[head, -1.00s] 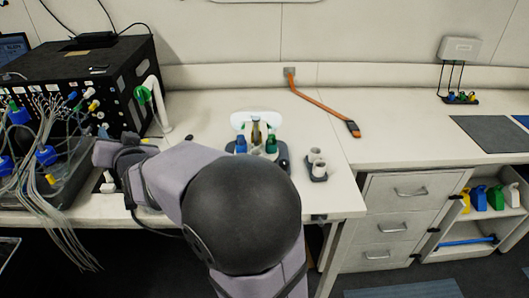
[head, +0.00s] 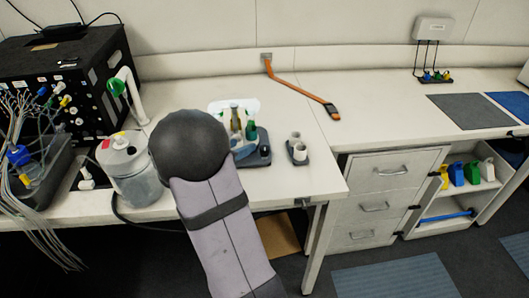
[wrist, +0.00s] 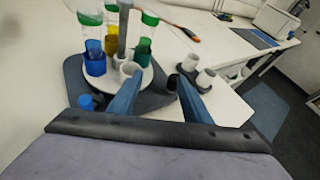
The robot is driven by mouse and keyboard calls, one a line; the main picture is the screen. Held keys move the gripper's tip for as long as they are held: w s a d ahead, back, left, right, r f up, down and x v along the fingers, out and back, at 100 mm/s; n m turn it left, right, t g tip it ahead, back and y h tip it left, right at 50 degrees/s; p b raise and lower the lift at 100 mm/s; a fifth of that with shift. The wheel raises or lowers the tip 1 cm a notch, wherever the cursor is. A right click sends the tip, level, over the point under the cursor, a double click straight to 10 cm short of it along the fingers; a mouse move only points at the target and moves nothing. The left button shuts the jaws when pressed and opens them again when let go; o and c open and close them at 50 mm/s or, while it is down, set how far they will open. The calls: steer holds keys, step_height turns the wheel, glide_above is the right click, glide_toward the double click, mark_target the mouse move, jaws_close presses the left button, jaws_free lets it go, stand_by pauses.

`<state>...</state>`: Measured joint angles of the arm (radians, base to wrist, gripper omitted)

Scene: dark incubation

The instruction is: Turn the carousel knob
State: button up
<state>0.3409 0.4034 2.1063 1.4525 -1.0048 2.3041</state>
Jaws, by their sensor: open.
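The carousel is a pale round plate (wrist: 137,84) on a dark base (wrist: 72,72), with several tubes standing in it around a grey centre post (wrist: 124,30). In the head view the dark base (head: 262,136) shows behind my arm, with a small dark cylinder (head: 265,152) on its right part that may be the knob. In the wrist view my gripper (wrist: 157,80) is open and empty, its two blue fingers apart. They point towards the right part of the base; a dark piece beside the right finger is partly hidden. I cannot tell whether anything touches.
A holder with two white cups (head: 298,149) stands right of the carousel. A white canister (head: 131,168) stands at the left, near the black equipment box (head: 75,85) and cables. An orange strap-like tool (head: 302,92) lies behind. The bench's right part has free room.

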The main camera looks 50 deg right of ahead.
mark_target(263, 149)
steer(key=s+m, duration=0.1)
steer(key=s+d+f+m+g, duration=0.1)
steer(key=s+f+m, duration=0.1)
steer(key=shift+d+g, duration=0.25)
steer(key=shift+g, duration=0.15)
steer(key=shift+p+x, duration=1.25)
steer(key=shift+x, duration=2.35)
steer(key=c, duration=1)
